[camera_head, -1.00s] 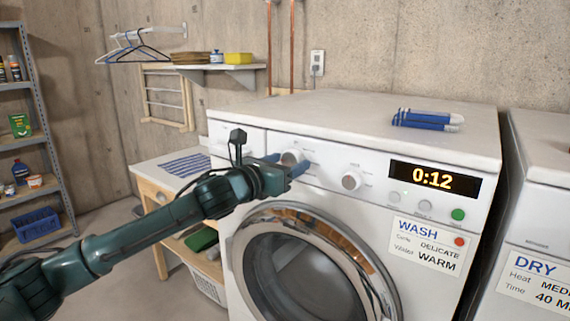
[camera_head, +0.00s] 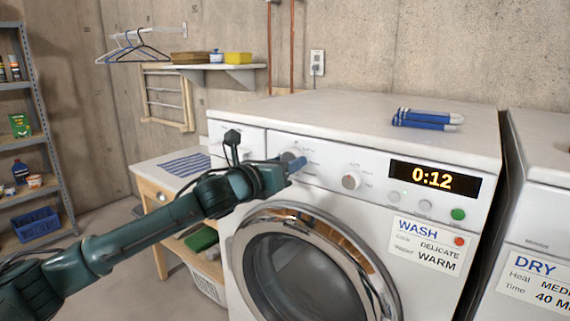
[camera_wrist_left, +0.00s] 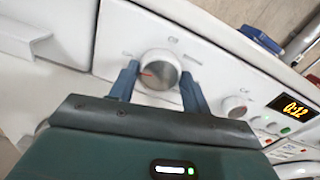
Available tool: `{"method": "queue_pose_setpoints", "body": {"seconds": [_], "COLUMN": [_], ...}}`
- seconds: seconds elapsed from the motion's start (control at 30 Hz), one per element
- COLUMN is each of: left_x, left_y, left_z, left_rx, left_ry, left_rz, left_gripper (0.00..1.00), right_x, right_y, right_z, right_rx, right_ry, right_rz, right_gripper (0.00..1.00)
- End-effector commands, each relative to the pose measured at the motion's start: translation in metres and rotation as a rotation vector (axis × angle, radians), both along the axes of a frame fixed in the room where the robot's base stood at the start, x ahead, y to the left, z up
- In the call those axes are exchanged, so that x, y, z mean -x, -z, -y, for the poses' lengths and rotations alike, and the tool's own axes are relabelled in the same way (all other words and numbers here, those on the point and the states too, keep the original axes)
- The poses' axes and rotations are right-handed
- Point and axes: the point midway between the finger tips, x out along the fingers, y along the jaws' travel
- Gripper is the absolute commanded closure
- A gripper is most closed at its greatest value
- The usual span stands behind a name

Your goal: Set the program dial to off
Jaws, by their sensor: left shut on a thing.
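The washing machine's left knob, a round silver program dial (camera_head: 291,154), is on the front panel. In the left wrist view the dial (camera_wrist_left: 160,68) shows a red pointer line toward the picture's left. My left gripper (camera_head: 297,163) is at the dial, shut on it, with one blue finger on each side in the wrist view. The fingers partly cover the dial in the head view. Small labels surround the dial but are too blurred to read. My right gripper is not in view.
A second knob (camera_head: 351,180) sits to the right, then a display (camera_head: 433,180) reading 0:12 and several buttons. Below is the round door (camera_head: 310,270). Blue-and-white rolled items (camera_head: 428,120) lie on the top. A dryer (camera_head: 545,200) stands at right.

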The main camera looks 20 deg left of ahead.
Motion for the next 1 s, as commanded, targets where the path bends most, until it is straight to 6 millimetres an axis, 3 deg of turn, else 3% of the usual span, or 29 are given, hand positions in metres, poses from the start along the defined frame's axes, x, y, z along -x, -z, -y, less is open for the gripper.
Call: {"method": "queue_pose_setpoints", "body": {"seconds": [1.0], "left_x": [0.0000], "left_y": [0.0009], "left_z": [0.0004], "left_rx": [0.902], "left_ry": [0.000], "left_rz": [-0.329], "left_gripper": [0.75], "right_x": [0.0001], "right_y": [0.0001], "right_z": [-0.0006], "right_rx": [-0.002], "right_ry": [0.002], "right_rz": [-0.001], "right_gripper": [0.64]}}
